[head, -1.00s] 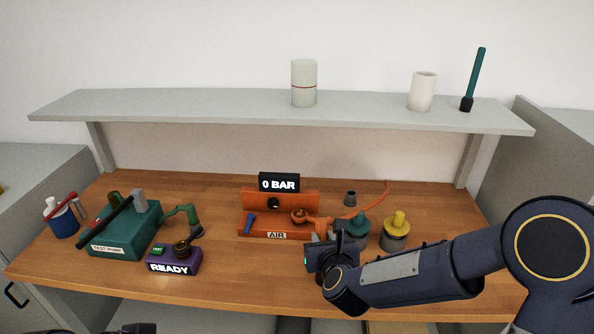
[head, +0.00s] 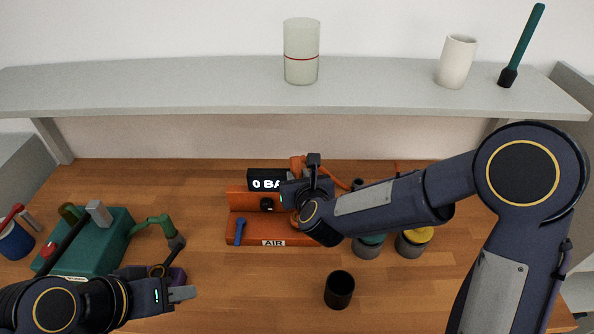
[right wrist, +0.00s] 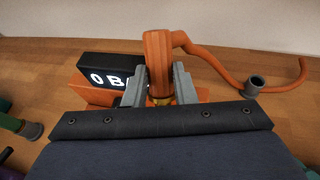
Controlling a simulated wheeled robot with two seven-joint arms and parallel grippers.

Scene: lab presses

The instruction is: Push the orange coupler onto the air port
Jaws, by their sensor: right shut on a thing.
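My right gripper (right wrist: 158,90) is shut on the orange coupler (right wrist: 158,55), which stands up between its grey fingers with a hose leading off to the right. In the head view the coupler (head: 297,165) shows just above the right gripper, beside the 0 BAR display (head: 265,180). The orange air block (head: 240,210) stands on the bench, with a dark round opening (head: 267,204) in its face, left of the gripper; I take this for the air port. The coupler is apart from it. My left gripper (head: 182,293) is at the lower left, its finger gap unclear.
A blue lever (head: 239,231) is on the block's left. The green test pump (head: 105,235) is at the left. A shelf (head: 220,90) runs above the bench.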

